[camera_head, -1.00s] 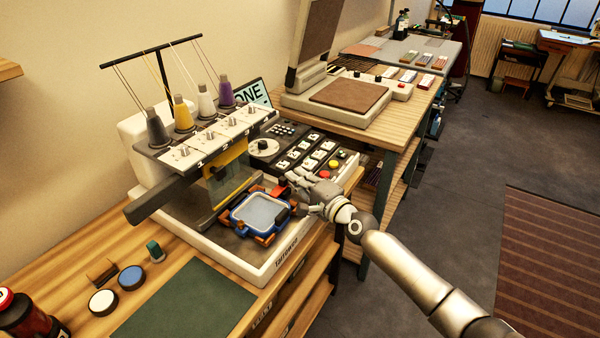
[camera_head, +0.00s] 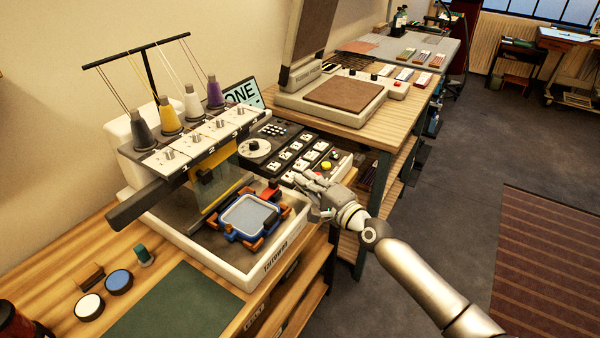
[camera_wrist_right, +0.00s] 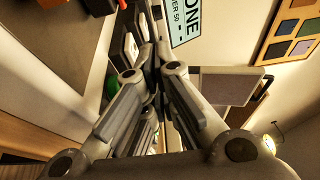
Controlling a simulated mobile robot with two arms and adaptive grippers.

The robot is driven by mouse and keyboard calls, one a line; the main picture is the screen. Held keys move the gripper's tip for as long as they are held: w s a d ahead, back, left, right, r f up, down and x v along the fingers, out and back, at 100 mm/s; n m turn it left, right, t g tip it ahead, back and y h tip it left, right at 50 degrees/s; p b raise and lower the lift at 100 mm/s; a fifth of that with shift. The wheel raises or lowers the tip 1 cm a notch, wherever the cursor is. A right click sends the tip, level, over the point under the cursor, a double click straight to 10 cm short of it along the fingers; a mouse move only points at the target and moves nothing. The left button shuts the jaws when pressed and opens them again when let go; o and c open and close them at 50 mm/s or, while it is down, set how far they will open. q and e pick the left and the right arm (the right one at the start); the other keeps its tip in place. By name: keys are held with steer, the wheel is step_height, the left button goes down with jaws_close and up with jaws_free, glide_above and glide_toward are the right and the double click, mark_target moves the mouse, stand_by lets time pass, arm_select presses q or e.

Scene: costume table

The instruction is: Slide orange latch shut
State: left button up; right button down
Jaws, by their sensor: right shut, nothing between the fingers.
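A blue hoop frame (camera_head: 247,217) with a pale centre sits in the white tray of the embroidery machine. Orange pieces show around it, at its right side (camera_head: 284,211) and near edge (camera_head: 251,244); I cannot tell which is the orange latch or whether it is shut. My right gripper (camera_head: 302,178) is shut and empty, to the right of the hoop and apart from it, near the tray's right edge. In the right wrist view its fingers (camera_wrist_right: 154,55) meet; the hoop cannot be made out there. My left gripper is not in view.
The machine's needle head (camera_head: 212,185) overhangs the tray's left part. The control panel (camera_head: 302,150) with buttons stands behind the gripper. A green mat (camera_head: 170,308) and two round discs lie on the table at front left. Open floor is to the right.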

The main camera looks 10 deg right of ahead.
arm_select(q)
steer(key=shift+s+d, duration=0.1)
arm_select(e)
steer(key=shift+d+v, duration=0.15)
steer(key=shift+v, duration=1.1)
steer(key=shift+d+v, duration=0.15)
steer(key=shift+v, duration=1.1)
steer(key=shift+f, duration=0.2)
